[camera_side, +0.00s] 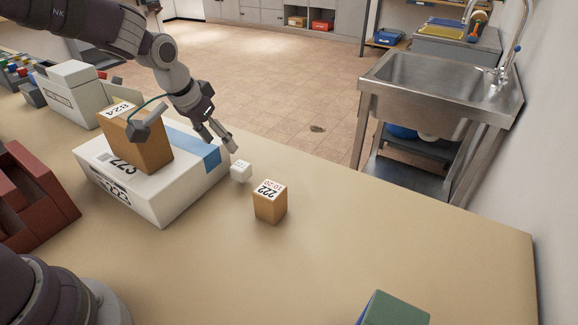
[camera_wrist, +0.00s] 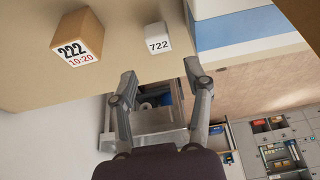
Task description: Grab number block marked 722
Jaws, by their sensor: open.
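The small white block marked 722 (camera_wrist: 157,38) stands on the tan table. In the side view the white block (camera_side: 241,172) is beside the corner of the large white box, with its marking too small to read. My gripper (camera_side: 221,147) is open and empty, above and to the left of the block and apart from it. In the wrist view the open fingertips (camera_wrist: 162,82) point toward the block, which sits beyond the gap between them. Nothing hides the block.
A brown block marked 222 (camera_side: 270,203) stands close to the white block. A white box with a blue stripe (camera_side: 178,193) carries a brown box (camera_side: 140,150) beside my gripper. A green block (camera_side: 396,309) is at the front edge. A sink (camera_side: 436,85) stands beyond the table.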

